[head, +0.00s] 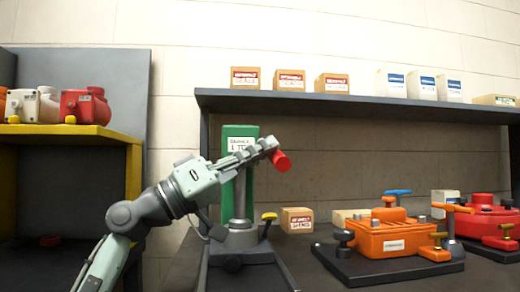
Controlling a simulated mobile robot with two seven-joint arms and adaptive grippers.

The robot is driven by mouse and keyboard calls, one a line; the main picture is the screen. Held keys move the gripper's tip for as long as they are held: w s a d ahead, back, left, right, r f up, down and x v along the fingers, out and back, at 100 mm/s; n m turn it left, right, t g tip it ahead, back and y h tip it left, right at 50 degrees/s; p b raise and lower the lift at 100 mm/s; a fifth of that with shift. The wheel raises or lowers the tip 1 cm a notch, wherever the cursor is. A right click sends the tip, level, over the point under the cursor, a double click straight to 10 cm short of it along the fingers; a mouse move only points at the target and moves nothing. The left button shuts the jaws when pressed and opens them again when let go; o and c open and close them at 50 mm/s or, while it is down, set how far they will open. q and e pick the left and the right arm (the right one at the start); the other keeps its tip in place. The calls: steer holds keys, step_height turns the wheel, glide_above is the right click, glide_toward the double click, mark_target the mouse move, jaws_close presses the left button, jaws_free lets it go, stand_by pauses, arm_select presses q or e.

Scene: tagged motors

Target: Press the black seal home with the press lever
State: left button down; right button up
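The press stands left of centre, with a green column (241,205) bearing a white label and a grey base (241,240). Its press lever ends in a red grip (281,161), in front of the column's upper right side. My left gripper (268,150) reaches up from the lower left, and its fingers appear closed on the upper end of the red grip. The rest of the lever is hidden behind the gripper. I cannot make out the black seal. My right gripper is not in view.
An orange motor housing (392,240) on a dark plate and a red housing (485,217) stand at right. A labelled box (297,220) sits right of the press. A shelf (350,103) with several boxes overhangs behind. A yellow shelf (62,131) stands left.

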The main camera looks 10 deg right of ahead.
arm_select(q)
steer(key=shift+w+d+f, duration=0.1)
steer(key=shift+d+f, duration=0.05)
steer(key=shift+f, duration=0.45)
steer(key=r+v, duration=0.1)
steer(key=v, duration=0.6)
steer(key=shift+a, duration=0.35)
